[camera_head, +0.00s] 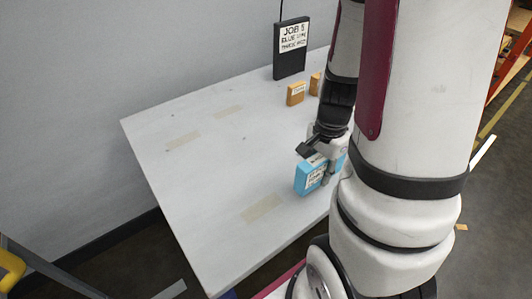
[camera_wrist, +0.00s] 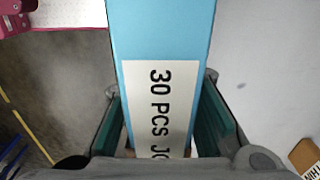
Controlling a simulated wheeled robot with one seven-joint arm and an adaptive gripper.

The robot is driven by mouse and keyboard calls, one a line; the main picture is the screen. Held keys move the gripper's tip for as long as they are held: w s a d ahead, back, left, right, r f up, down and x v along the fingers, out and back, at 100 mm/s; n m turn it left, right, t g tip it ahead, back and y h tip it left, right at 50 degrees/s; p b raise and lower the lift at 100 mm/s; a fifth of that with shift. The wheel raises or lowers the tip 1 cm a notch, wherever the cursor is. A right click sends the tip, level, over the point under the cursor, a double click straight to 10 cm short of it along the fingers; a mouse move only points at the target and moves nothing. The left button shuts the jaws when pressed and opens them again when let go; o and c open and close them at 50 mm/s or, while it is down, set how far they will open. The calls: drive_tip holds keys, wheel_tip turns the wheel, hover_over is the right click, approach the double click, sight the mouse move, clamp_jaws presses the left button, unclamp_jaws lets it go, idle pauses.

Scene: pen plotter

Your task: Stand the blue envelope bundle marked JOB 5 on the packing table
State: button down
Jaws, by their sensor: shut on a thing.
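The blue envelope bundle (camera_head: 309,176) is over the front part of the white packing table (camera_head: 190,200) in the head view, upright. My gripper (camera_head: 325,165) is shut on it from above. In the wrist view the blue bundle (camera_wrist: 119,30) fills the middle between my two fingers, with a white label reading "30 PCS JO"; the rest of the label is hidden by my gripper. I cannot tell whether the bundle's base touches the table.
A black sign (camera_head: 290,55) reading JOB 5 stands at the table's back. Two orange bundles, one at the left (camera_head: 296,94) and one partly hidden (camera_head: 315,84), stand in front of it. Tan tape strips mark the tabletop. The table's left half is clear.

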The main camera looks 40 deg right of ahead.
hover_over(287, 155)
drive_tip(key=shift+a+f+b, duration=0.1)
drive_tip(key=shift+f+b, duration=0.3)
drive_tip(key=shift+f, duration=2.05)
drive_tip(key=shift+f+b, duration=0.1)
drive_tip(key=shift+b, duration=0.2)
drive_tip(key=c, duration=1.7)
unclamp_jaws()
drive_tip(key=shift+f, duration=0.1)
drive_tip(key=o, duration=0.4)
